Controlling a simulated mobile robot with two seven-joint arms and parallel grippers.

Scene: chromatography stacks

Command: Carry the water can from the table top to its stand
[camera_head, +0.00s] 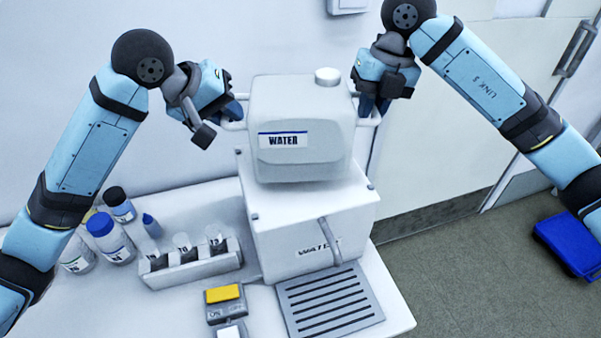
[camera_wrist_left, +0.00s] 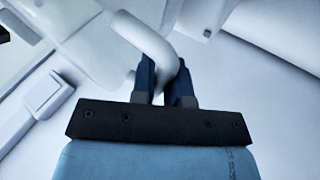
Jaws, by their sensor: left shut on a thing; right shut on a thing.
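The white water can (camera_head: 299,120), with a "WATER" label and a round cap on top, is upright in the middle of the head view, over the white stand (camera_head: 312,222). I cannot tell whether it rests on the stand or hangs just above it. My left gripper (camera_head: 234,112) is shut on the can's left handle. In the left wrist view that white handle (camera_wrist_left: 150,38) passes between the fingers (camera_wrist_left: 163,82). My right gripper (camera_head: 372,104) is shut on the can's right handle. The fingertips are partly hidden in the head view.
On the white table (camera_head: 215,198) to the left stand several bottles (camera_head: 107,235) and a small rack (camera_head: 192,268). A yellow switch box (camera_head: 223,296) and a grey drip grate (camera_head: 330,300) are in front of the stand. A blue bin (camera_head: 570,243) is on the floor at right.

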